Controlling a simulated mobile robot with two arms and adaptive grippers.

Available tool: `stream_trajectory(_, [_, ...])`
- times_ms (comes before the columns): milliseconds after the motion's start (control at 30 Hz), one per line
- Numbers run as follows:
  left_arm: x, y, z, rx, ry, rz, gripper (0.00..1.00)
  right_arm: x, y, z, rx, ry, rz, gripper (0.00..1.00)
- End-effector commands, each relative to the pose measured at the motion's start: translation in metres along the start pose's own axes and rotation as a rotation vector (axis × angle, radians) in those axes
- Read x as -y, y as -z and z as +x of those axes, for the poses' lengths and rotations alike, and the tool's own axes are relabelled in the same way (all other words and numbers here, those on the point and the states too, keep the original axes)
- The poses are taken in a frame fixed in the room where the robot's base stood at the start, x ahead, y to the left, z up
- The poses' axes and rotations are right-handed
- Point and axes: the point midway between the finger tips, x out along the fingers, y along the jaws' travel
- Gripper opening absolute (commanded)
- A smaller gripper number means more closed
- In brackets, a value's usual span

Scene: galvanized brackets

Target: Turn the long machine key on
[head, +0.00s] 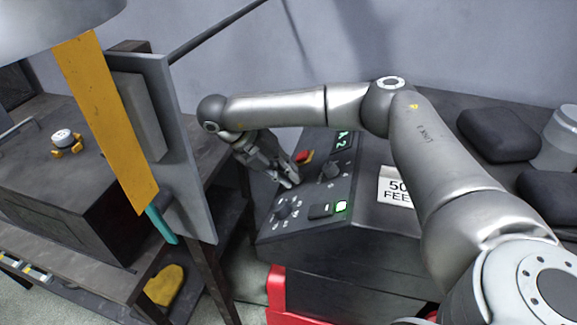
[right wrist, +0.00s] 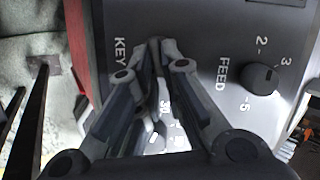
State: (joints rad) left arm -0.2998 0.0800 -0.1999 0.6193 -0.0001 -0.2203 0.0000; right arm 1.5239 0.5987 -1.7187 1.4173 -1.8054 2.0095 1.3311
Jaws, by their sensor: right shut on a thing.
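The dark sloped control panel (head: 275,230) of the machine sits in the middle of the head view, with its KEY lettering (right wrist: 120,52) showing in the right wrist view. My right gripper (head: 289,181) reaches down to the panel's left part. In the right wrist view its fingertips (right wrist: 160,48) are together just right of the KEY lettering. It is shut on the machine key, which the fingers hide almost fully, so I cannot tell its turn angle. My left gripper is not in view.
A FEED knob (right wrist: 260,78) sits right of the gripper in the right wrist view. The panel also has a lower dial (head: 283,212), a lit green button (head: 341,207) and a red part (head: 305,157). A grey upright plate (head: 190,170) stands to the left.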

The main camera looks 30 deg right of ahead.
Motion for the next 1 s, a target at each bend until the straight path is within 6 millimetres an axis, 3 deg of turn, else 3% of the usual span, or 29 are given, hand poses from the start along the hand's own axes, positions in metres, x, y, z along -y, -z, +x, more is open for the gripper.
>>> stream_trajectory(400, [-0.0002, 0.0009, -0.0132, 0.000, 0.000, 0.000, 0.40, -0.0028, -0.0017, -0.0020, 0.002, 0.056, 0.206, 0.00])
stream_trajectory(1000, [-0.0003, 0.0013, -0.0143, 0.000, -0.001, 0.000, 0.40, -0.0034, -0.0022, -0.0011, 0.003, 0.066, 0.244, 0.00])
